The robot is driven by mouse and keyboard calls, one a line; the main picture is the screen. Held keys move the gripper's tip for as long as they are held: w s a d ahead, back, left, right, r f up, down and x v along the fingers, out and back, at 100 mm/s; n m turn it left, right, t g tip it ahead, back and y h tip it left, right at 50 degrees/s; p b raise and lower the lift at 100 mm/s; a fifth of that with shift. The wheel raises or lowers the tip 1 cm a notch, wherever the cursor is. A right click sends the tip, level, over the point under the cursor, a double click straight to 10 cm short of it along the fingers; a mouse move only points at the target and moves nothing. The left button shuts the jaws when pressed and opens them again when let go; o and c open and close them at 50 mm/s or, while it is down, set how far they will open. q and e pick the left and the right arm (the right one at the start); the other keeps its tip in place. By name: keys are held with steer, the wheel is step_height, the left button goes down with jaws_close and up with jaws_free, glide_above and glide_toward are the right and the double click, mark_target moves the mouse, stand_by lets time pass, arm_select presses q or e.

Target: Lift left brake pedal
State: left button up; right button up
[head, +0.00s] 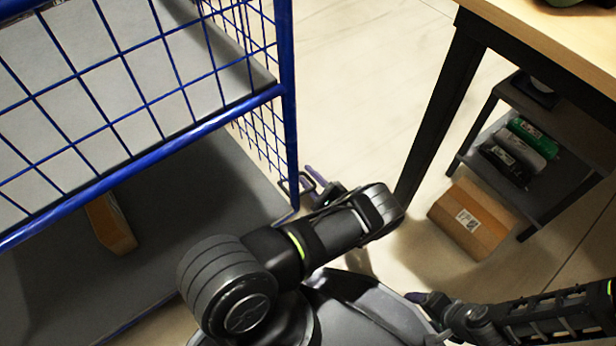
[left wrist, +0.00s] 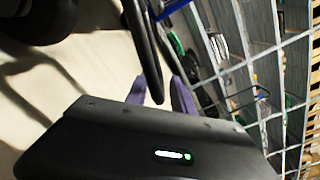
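My left gripper (head: 314,182) is low beside the blue cart's corner post, partly hidden by my own arm. In the left wrist view its two purple fingers (left wrist: 161,94) stand apart. A black curved bar (left wrist: 148,55) reaches down to the gap between them; I cannot tell whether it touches either finger. A small dark loop (head: 284,186) shows at the foot of the cart post, next to the fingers. I cannot tell for sure which of these is the left brake pedal. My right gripper (head: 420,298) is at the lower right, small and partly hidden, away from the cart.
The blue wire cart (head: 291,100) fills the left, with a small brown box (head: 110,224) on its lower shelf. A wooden-topped table (head: 550,32) stands right, with a dark low shelf unit (head: 484,121) and a cardboard box (head: 472,220) below. The floor between is clear.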

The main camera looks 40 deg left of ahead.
arm_select(q)
jaws_close()
stand_by(1.2)
